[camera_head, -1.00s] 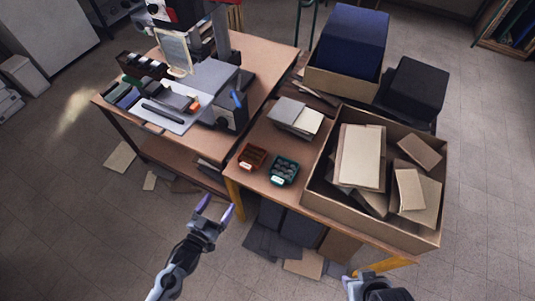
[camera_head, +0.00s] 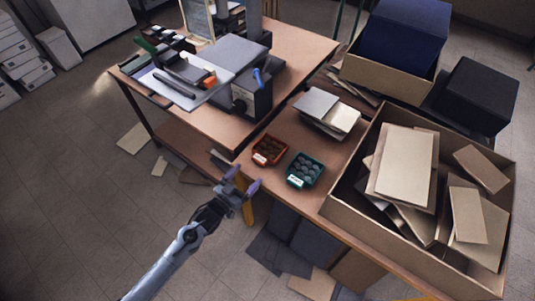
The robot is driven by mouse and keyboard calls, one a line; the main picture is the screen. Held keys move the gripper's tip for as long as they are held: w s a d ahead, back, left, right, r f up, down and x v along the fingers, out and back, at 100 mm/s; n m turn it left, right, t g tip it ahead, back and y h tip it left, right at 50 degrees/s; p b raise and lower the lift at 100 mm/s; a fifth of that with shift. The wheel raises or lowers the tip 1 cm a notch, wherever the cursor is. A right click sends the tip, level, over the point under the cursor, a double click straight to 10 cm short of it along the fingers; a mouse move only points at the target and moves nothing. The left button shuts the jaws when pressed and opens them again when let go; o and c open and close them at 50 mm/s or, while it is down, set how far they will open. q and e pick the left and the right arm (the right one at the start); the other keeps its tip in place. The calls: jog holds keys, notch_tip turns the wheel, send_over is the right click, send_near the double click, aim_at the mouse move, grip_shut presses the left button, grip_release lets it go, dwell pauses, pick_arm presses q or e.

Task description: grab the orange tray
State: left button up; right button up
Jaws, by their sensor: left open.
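The orange tray (camera_head: 269,150) is a small open tray with dark round pieces in it and a pale label on its front. It sits on the wooden table near the front edge, left of a similar green tray (camera_head: 305,170). My left gripper (camera_head: 242,182) is open and empty, with purple fingertips. It is in front of the table edge, just below and left of the orange tray in the picture, and appears apart from it. My right gripper is out of the picture.
A large cardboard box (camera_head: 343,212) with flat boards stands right of the trays. A grey machine (camera_head: 252,97) stands on the adjoining table (camera_head: 203,122) at left. Dark panels lean below the table.

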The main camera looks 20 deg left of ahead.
aim_at(257, 163)
pick_arm(q)
jog(key=shift+b+x, duration=0.45)
jog(key=shift+x, duration=0.7)
jog(key=b+x, duration=0.1)
jog(key=x, duration=0.3)
jog(key=shift+c, duration=0.7)
jog(key=shift+r, duration=0.1)
jog(key=c, duration=1.1)
